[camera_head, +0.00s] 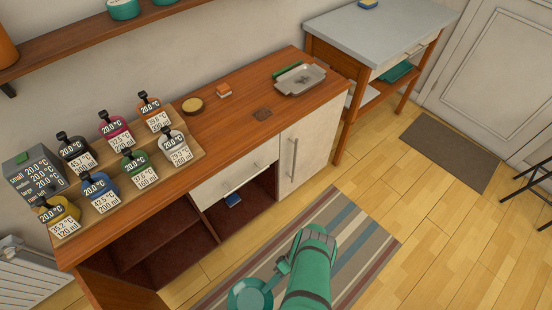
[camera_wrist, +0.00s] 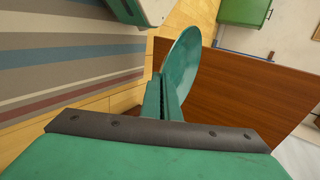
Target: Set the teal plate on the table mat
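The teal plate (camera_wrist: 183,58) is in my gripper (camera_wrist: 165,98) in the wrist view. The fingers are close together on its rim, and the plate stands on edge beyond them. In the head view, the teal plate (camera_head: 248,296) shows at the bottom edge, partly cut off, beside my green arm and over the striped floor rug. It is held in the air, in front of the wooden counter and apart from it. I cannot make out a table mat in either view.
The wooden counter (camera_head: 240,125) holds several labelled bottles at left and a grey tray (camera_head: 300,80) at right. A grey-topped side table (camera_head: 380,35) stands at back right. A striped rug (camera_head: 345,235) covers the floor.

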